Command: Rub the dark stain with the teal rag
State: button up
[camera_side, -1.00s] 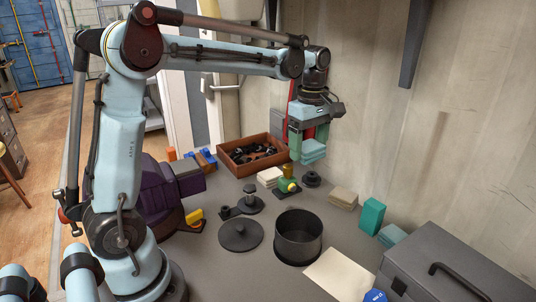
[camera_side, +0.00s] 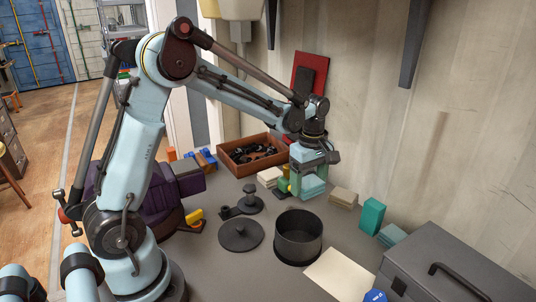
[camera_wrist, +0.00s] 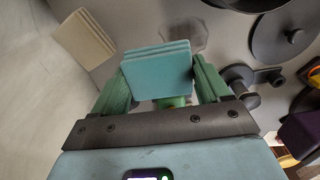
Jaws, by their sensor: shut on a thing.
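My gripper (camera_side: 308,186) is shut on a folded light-teal rag (camera_side: 313,188). In the wrist view the rag (camera_wrist: 157,68) is a layered square pad held between the green fingers of my gripper (camera_wrist: 160,80). It is low over the grey bench, in front of the yellow-and-green item; I cannot tell whether it touches the bench. A faint, slightly darker angular patch (camera_wrist: 184,36) on the bench lies just beyond the rag in the wrist view; I cannot be sure that it is the stain. The bench under the rag is hidden.
A dark open pot (camera_side: 298,238) and a flat lid (camera_side: 240,235) stand nearer the camera. A beige stack (camera_side: 343,196), a teal block (camera_side: 372,216) and a grey toolbox (camera_side: 445,265) are to the right. A wooden tray (camera_side: 252,155) is behind, left of the gripper.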

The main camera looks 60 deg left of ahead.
aim_at(307, 208)
jog(key=shift+f, duration=2.95)
jog(key=shift+s, duration=3.85)
jog(key=shift+w, duration=2.6)
jog(key=shift+w+r, duration=0.2)
jog(key=shift+w, duration=1.1)
jog(key=shift+r, duration=3.85)
